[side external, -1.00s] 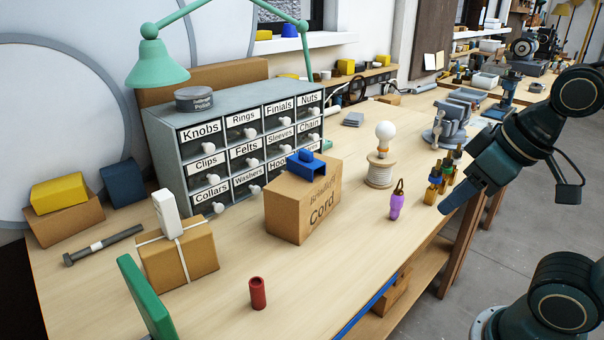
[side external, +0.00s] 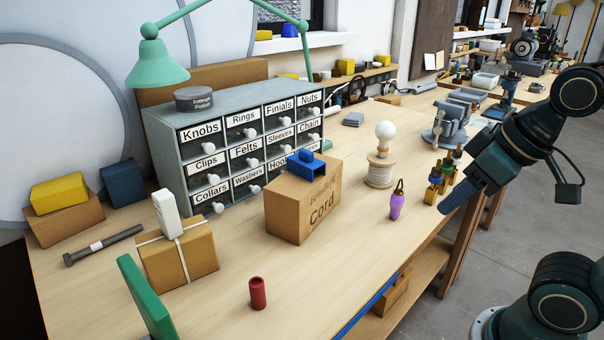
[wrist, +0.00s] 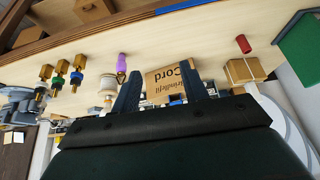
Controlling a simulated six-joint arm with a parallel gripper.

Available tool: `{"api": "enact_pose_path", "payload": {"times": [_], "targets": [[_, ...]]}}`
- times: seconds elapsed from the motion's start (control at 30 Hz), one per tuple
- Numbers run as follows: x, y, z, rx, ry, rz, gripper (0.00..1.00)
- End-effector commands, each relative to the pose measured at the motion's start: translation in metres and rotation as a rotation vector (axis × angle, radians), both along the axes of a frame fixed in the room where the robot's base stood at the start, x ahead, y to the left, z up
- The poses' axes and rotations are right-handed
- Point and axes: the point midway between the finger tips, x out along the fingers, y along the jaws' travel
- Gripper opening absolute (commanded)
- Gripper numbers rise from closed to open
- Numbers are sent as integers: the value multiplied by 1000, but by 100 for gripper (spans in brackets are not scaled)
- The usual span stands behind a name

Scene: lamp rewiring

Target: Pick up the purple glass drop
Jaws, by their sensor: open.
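The purple glass drop (side external: 397,206) stands upright on the wooden bench near its front edge, with a dark loop at its top. It also shows in the wrist view (wrist: 122,63), just beyond the left finger. My gripper (side external: 446,211) is to the right of the drop in the side view, apart from it and above the bench edge. In the wrist view my gripper (wrist: 160,75) has its two dark fingers spread apart with nothing held between them. The cardboard cord box shows beyond the gap between the fingers.
The cord box (side external: 302,205) carries a blue object and stands left of the drop. A spool with a bulb (side external: 380,170) stands behind it. Several brass-and-coloured fittings (side external: 437,183) stand close right, near my gripper. A red cylinder (side external: 258,293) stands front left. Bench between is clear.

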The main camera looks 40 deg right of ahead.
Motion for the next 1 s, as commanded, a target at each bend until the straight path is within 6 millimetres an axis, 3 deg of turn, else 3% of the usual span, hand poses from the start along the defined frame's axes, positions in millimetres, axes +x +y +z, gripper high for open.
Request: {"api": "enact_pose_path", "payload": {"times": [0.07,0.57,0.77,1.0], "targets": [[0,0,0,0,0,0,56],[7,-3,3,30,21,-73,56],[27,-13,10,111,77,-289,56],[63,-35,17,240,163,-680,56]]}}
